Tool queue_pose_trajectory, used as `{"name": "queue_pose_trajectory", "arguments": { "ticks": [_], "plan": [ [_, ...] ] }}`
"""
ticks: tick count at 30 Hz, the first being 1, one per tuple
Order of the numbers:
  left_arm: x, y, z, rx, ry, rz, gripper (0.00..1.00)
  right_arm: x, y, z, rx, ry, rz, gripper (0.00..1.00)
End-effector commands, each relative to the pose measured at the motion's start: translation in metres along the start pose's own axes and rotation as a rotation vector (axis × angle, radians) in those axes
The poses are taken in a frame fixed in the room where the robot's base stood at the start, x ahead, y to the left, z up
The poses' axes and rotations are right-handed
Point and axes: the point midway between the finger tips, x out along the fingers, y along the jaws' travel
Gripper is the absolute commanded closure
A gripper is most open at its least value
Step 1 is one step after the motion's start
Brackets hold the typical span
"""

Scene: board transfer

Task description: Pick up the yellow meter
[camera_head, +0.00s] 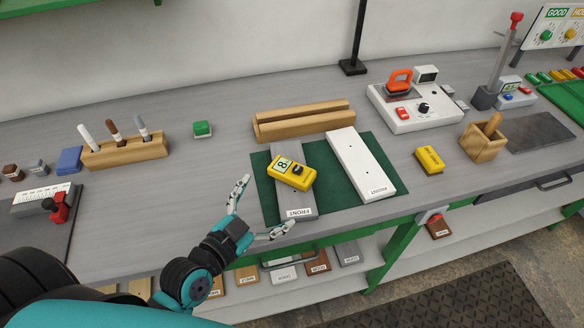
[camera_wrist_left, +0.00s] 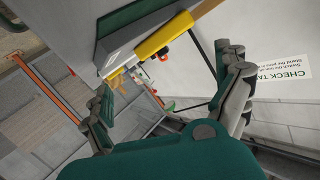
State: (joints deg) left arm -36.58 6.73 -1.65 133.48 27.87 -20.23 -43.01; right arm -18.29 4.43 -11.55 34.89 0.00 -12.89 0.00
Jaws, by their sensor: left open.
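The yellow meter (camera_head: 291,172) has a pale display reading 8 and a dark dial. In the head view it lies tilted across the grey board marked FRONT (camera_head: 297,208), on the dark green mat (camera_head: 330,203). My left gripper (camera_head: 267,204) is open, just left of and nearer than the meter, with its fingers apart and nothing between them. The left wrist view shows the open fingers (camera_wrist_left: 164,72) too; a yellow bar-like shape (camera_wrist_left: 165,36) lies beyond them, and I cannot tell whether it is the meter. My right gripper is not in view.
A white board (camera_head: 362,165) lies right of the meter. A wooden slotted block (camera_head: 303,122) stands behind. Another yellow block (camera_head: 429,159) and a wooden box (camera_head: 484,143) are farther right. A pen holder (camera_head: 125,152) stands left. The bench between holder and mat is largely clear.

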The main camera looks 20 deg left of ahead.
Motion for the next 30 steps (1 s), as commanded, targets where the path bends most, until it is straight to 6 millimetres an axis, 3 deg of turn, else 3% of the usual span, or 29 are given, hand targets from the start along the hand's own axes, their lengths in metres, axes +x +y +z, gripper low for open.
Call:
{"name": "queue_pose_trajectory", "arguments": {
  "ticks": [6,12,22,30],
  "plan": [
    [0.041,-0.001,-0.003,-0.001,0.002,-0.001,0.0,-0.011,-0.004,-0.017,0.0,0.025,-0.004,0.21],
    [0.056,0.0,-0.002,0.0,0.002,0.0,0.0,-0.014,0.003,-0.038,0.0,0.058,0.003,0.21],
    [0.099,-0.001,-0.008,-0.001,0.001,-0.001,0.0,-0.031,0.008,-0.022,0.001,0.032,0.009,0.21],
    [0.106,0.0,-0.006,0.001,0.0,-0.001,0.0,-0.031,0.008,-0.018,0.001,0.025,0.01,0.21]
  ]
}}
